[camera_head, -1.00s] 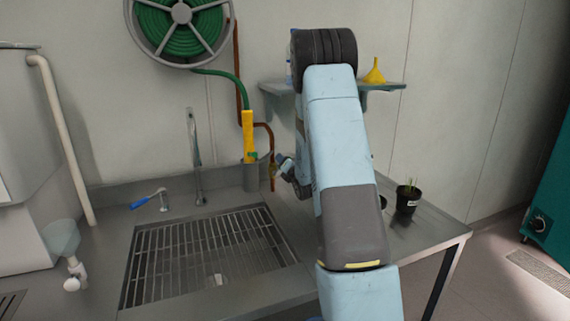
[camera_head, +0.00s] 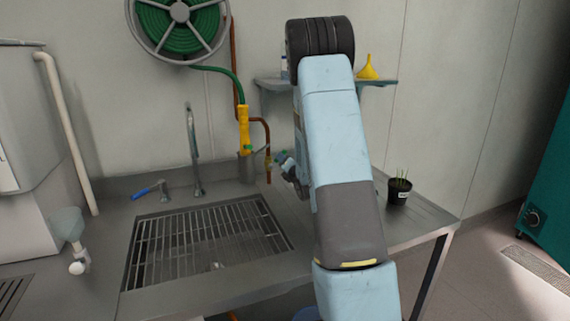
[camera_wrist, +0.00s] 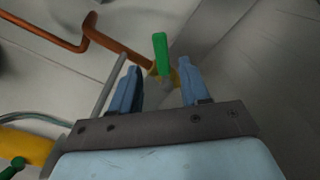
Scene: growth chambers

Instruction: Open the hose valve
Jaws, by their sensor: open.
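The hose valve's green lever (camera_wrist: 160,53) stands upright between my fingers in the wrist view, with its brass body (camera_wrist: 172,78) just below. In the head view the small valve (camera_head: 268,161) sits on the copper pipe behind the sink. My gripper (camera_wrist: 159,74) is open, with one blue finger on each side of the lever. Gaps show beside the lever; I cannot tell whether a finger touches the valve body. In the head view my gripper (camera_head: 282,160) is just right of the valve, partly hidden by my arm.
A yellow hose nozzle (camera_head: 244,130) stands in a grey holder (camera_head: 247,170) left of the valve. The faucet (camera_head: 194,150) and grated sink (camera_head: 136,270) are further left. A wall shelf (camera_head: 270,83) with a yellow funnel (camera_head: 368,68) is above; a potted plant (camera_head: 399,191) stands right.

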